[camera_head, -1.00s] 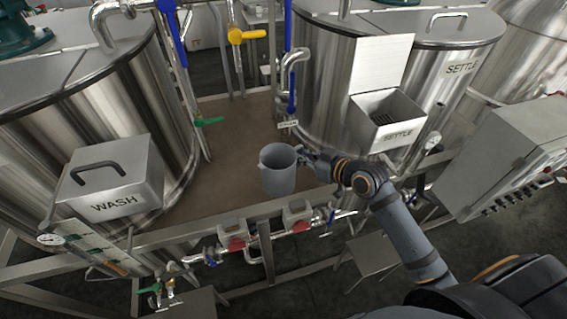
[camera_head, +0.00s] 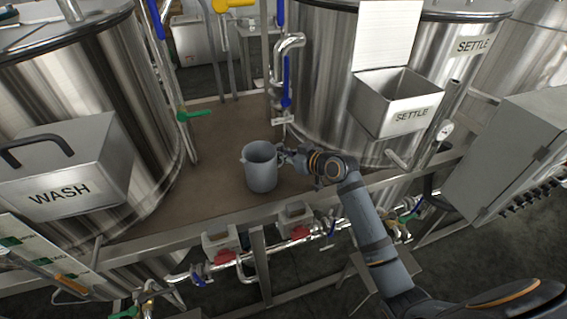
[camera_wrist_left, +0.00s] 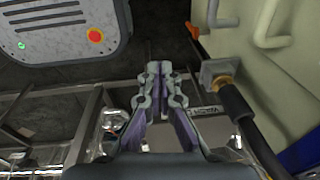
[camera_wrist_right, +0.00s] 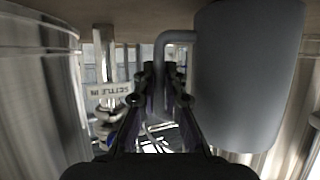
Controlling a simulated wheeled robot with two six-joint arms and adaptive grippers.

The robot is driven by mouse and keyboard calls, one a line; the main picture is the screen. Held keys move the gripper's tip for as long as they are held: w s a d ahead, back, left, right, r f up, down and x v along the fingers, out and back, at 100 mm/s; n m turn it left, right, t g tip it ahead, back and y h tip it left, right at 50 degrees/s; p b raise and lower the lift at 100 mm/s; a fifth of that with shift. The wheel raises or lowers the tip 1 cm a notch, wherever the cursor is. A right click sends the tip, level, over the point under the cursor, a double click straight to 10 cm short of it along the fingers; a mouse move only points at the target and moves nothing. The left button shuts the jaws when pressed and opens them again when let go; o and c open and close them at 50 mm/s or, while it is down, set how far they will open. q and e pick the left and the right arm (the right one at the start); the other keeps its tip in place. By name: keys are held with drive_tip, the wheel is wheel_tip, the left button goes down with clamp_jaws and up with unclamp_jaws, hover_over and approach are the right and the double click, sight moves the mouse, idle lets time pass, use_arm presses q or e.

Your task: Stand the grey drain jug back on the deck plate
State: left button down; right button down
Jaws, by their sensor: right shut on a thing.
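The grey drain jug (camera_head: 261,168) is upright over the brown deck plate (camera_head: 215,140), between the WASH tank and the SETTLE tank. My right gripper (camera_head: 290,157) is shut on its handle, on the jug's right side. In the right wrist view, which is upside down, the handle (camera_wrist_right: 172,38) runs between the fingertips and the jug body (camera_wrist_right: 247,75) fills the right side. The jug's base is close to the plate; I cannot tell whether it touches. My left gripper (camera_wrist_left: 160,70) is shut and empty, away from the jug, and shows only in the left wrist view.
The WASH tank (camera_head: 95,80) stands left and the SETTLE tank (camera_head: 335,80) right, with its open SETTLE box (camera_head: 400,110). A blue-handled valve pipe (camera_head: 286,85) rises behind the jug. A steel rail (camera_head: 180,238) edges the deck. The deck left of the jug is clear.

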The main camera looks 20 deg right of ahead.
drive_tip(key=shift+w+f, duration=0.1)
drive_tip(key=shift+f, duration=0.35)
use_arm(q)
drive_tip(key=shift+w+f, duration=0.25)
drive_tip(key=shift+f, duration=0.25)
use_arm(e)
drive_tip(key=shift+f, duration=0.1)
drive_tip(key=c, duration=1.4)
unclamp_jaws()
drive_tip(key=shift+c, duration=0.2)
drive_tip(key=shift+r, duration=0.2)
use_arm(q)
drive_tip(key=shift+f, duration=0.3)
use_arm(e)
drive_tip(key=v, duration=1.2)
use_arm(q)
drive_tip(key=shift+s, duration=0.1)
use_arm(e)
drive_tip(key=shift+f, duration=0.1)
